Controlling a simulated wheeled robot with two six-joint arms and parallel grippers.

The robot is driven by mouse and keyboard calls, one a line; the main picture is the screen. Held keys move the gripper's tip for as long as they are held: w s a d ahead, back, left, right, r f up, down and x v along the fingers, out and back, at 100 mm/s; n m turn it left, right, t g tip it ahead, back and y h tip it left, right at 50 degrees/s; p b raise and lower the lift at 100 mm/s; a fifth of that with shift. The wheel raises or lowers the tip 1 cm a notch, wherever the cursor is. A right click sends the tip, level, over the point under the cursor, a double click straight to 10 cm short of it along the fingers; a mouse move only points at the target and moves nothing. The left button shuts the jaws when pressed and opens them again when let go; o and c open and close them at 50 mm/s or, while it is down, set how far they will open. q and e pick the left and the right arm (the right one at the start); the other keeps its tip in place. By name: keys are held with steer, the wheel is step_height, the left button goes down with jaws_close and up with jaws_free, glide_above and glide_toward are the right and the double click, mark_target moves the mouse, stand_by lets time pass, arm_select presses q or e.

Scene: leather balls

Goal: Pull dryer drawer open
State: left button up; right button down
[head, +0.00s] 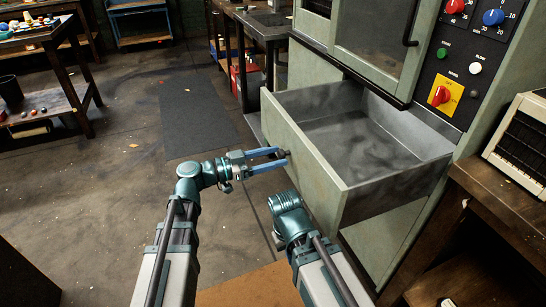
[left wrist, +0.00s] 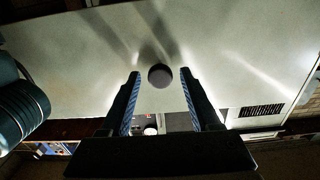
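The dryer drawer (head: 395,197) is a grey-green metal box. It stands pulled well out of the dryer cabinet (head: 375,40), and its bare grey inside shows from above. Its dark round knob (head: 284,153) sits on the front panel, and it also shows in the left wrist view (left wrist: 160,75). My left gripper (head: 278,156) is at the front panel with its two blue fingers apart. In the left wrist view the knob lies between the fingertips, with a gap on each side. My right arm's end link shows below the drawer front, but its gripper fingers are not visible.
A control panel (head: 465,60) with coloured knobs is above the drawer at right. A wooden bench (head: 500,225) with a vented box (head: 522,140) stands close at right. A dark mat (head: 198,115) lies on open floor at left, and a work table (head: 45,75) stands beyond.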

stand_by(0.3)
arm_select(q)
steer(key=v, duration=1.3)
steer(key=shift+a, duration=0.4)
steer(key=shift+s+d, duration=0.1)
steer(key=shift+s, duration=0.05)
steer(key=s+d+f+n+g+y, duration=0.2)
steer(key=s+d+f+g+y, duration=0.1)
steer(key=d+f, duration=0.3)
steer(key=s+d+f+n+g+y, duration=0.2)
steer(key=s+d+f+g+y, duration=0.15)
steer(key=f, duration=0.45)
steer(key=s+a+f+n+y, duration=0.4)
steer(key=s+f+n+y, duration=0.3)
steer(key=y, duration=0.5)
step_height(320, 180, up, 31)
steer(key=p, duration=3.1)
steer(key=shift+w+f+m, duration=0.2)
steer(key=shift+w+m, duration=0.2)
